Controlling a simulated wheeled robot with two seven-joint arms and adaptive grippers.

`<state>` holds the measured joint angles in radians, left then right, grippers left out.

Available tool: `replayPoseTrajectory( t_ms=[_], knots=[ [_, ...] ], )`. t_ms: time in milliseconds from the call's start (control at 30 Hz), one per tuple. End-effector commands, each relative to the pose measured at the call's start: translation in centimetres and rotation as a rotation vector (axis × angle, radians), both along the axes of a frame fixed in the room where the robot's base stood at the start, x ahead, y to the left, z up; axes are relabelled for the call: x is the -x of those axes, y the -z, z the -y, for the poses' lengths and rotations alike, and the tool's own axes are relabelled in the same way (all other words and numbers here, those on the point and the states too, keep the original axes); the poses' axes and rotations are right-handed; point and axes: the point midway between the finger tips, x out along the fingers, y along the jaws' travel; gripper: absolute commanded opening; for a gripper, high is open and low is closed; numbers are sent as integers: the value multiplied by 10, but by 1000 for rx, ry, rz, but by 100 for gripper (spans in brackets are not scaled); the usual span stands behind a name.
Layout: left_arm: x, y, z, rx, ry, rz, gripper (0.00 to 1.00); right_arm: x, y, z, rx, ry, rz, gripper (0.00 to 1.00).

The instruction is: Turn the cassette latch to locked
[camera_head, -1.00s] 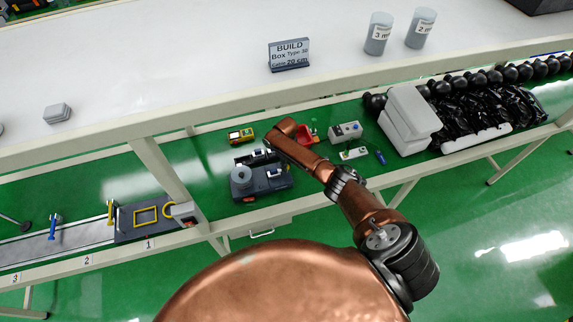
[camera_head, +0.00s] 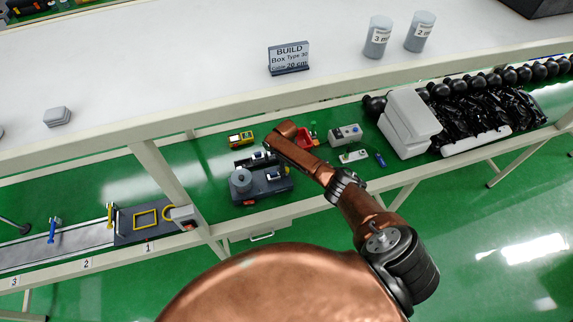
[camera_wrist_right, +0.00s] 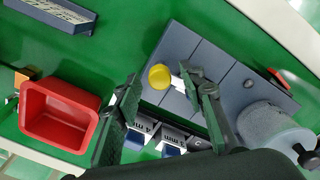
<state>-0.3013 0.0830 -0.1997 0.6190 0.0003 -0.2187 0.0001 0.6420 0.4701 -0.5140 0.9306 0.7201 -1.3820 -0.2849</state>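The dark grey cassette station (camera_head: 250,190) stands on the green lower shelf in the head view, with a grey cylinder (camera_head: 241,178) at its left end. In the right wrist view the station's grey plate (camera_wrist_right: 225,75) carries a round yellow knob (camera_wrist_right: 159,77) and labelled white-and-blue parts (camera_wrist_right: 172,143). I cannot tell for sure which part is the latch. My left gripper is not in view.
A red bin (camera_wrist_right: 60,115) lies left of the gripper in the wrist view. A yellow device (camera_head: 240,138), a grey box (camera_head: 345,133) and white boxes (camera_head: 408,122) share the shelf. The upper table's edge (camera_head: 220,112) runs above it.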

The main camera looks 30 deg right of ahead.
Motion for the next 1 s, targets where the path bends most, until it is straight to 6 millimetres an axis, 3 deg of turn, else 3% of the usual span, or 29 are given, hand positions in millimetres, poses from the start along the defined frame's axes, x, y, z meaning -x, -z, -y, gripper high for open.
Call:
replayPoseTrajectory(
  t_ms=[167, 400, 600, 800, 1000],
  knots=[
    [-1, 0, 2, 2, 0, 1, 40, -1, -21, 0, 0, -2, 4, 37],
    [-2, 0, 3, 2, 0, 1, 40, -1, -72, 1, 1, 0, 5, 37],
    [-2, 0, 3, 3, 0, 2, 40, -1, -104, 1, 0, 0, 2, 37],
    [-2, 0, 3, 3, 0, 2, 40, 0, -117, 1, 0, 1, 1, 37],
    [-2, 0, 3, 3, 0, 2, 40, 0, -118, 1, 1, 1, 1, 37]
  ],
)
